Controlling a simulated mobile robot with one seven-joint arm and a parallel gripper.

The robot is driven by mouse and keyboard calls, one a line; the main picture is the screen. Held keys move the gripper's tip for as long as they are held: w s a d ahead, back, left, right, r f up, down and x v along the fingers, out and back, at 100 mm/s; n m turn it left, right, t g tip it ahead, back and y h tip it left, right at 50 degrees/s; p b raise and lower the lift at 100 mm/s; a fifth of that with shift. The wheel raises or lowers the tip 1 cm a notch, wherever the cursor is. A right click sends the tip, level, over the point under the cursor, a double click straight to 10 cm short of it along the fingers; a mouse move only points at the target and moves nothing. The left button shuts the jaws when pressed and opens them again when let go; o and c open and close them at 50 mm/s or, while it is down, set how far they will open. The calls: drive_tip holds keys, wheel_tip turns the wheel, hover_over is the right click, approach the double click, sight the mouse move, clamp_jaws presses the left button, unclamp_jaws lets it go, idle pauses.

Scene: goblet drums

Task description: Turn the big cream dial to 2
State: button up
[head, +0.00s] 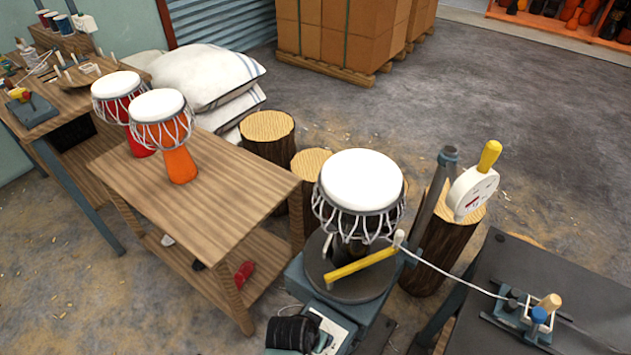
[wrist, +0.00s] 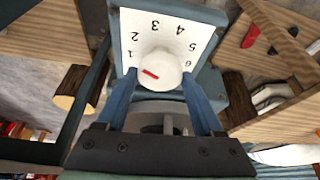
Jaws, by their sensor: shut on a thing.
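The big cream dial (wrist: 166,62) sits on a white number plate (wrist: 128,20) in the wrist view. The plate's numbers run from 1 at the left, over the top, to 6 at the right, and look upside down. The dial's red mark points left, close to the 1. My gripper (wrist: 160,76) is shut on the dial, one blue finger on each side. In the head view my dark gripper (head: 292,334) is at the bottom, over the white plate (head: 330,322), and hides most of the dial.
A white-topped goblet drum (head: 362,180) stands on a dark round turntable (head: 318,262), with a yellow bar (head: 362,264) across its front. A wooden table (head: 225,195) with red and orange drums is at left. A dark bench (head: 590,262) with a small device is at right.

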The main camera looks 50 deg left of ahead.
idle(0.4)
drive_tip(key=o, duration=1.4)
drive_tip(key=shift+r, duration=0.1)
drive_tip(key=p+v, duration=0.2)
drive_tip(key=v, duration=1)
drive_tip(key=shift+s+d+r+p, duration=0.1)
drive_tip(key=shift+s+r+p, duration=0.15)
drive_tip(key=shift+r+p, duration=0.1)
